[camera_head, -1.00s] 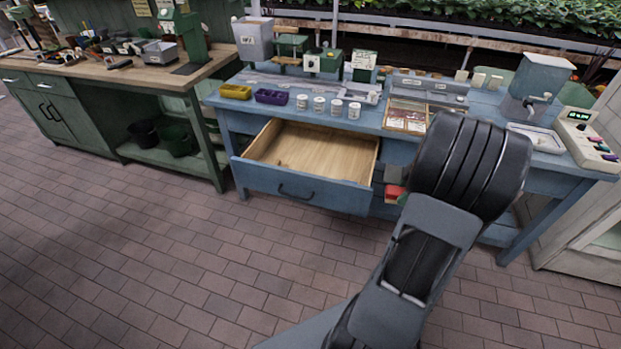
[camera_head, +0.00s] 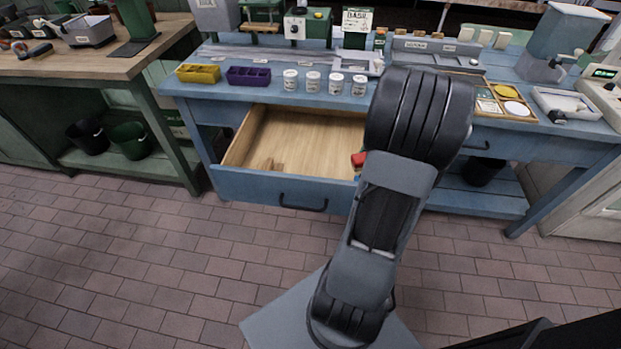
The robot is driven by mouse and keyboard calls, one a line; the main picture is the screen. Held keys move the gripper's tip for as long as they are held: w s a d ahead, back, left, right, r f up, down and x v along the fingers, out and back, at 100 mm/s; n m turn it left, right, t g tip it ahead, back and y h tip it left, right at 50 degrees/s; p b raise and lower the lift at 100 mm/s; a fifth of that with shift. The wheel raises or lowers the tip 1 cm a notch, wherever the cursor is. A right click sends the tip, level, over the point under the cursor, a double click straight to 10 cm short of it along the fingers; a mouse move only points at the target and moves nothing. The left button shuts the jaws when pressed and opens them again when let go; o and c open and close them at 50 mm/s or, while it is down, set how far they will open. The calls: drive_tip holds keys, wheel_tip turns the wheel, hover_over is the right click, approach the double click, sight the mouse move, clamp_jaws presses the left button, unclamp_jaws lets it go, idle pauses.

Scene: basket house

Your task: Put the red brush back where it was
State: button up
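A small part of a red thing (camera_head: 358,158), which looks like the red brush, shows at the left edge of my forearm, by the right side of the open drawer. It has moved along with my arm, so it appears held. My gripper's fingers are hidden behind the arm. The open wooden drawer (camera_head: 318,140) with a blue front sticks out of the blue bench. A small wooden-coloured piece lies in it at the front left; the rest of its visible floor is bare.
The blue bench top (camera_head: 222,100) carries a yellow tray (camera_head: 197,73), a purple tray (camera_head: 248,77), several white jars and an open sectioned box (camera_head: 505,91). A white tray stands farther right. A green bench (camera_head: 80,68) stands left. Brick floor in front is clear.

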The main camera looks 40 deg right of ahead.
drive_tip(key=w+a+f, duration=0.2)
drive_tip(key=w+f, duration=0.1)
drive_tip(key=w+a+f+b, duration=0.1)
drive_tip(key=w+a+f, duration=0.1)
drive_tip(key=w+f, duration=0.1)
drive_tip(key=w+a+f, duration=0.3)
drive_tip(key=w, duration=0.2)
drive_tip(key=shift+b, duration=0.4)
drive_tip(key=shift+w+a+f, duration=0.25)
drive_tip(key=shift+w+f, duration=0.2)
drive_tip(key=shift+f, duration=0.15)
drive_tip(key=shift+w+f+b, duration=0.15)
drive_tip(key=shift+f+b, duration=0.25)
drive_tip(key=shift+f, duration=1.25)
drive_tip(key=shift+f, duration=0.1)
drive_tip(key=shift+f, duration=0.1)
drive_tip(key=o, duration=0.9)
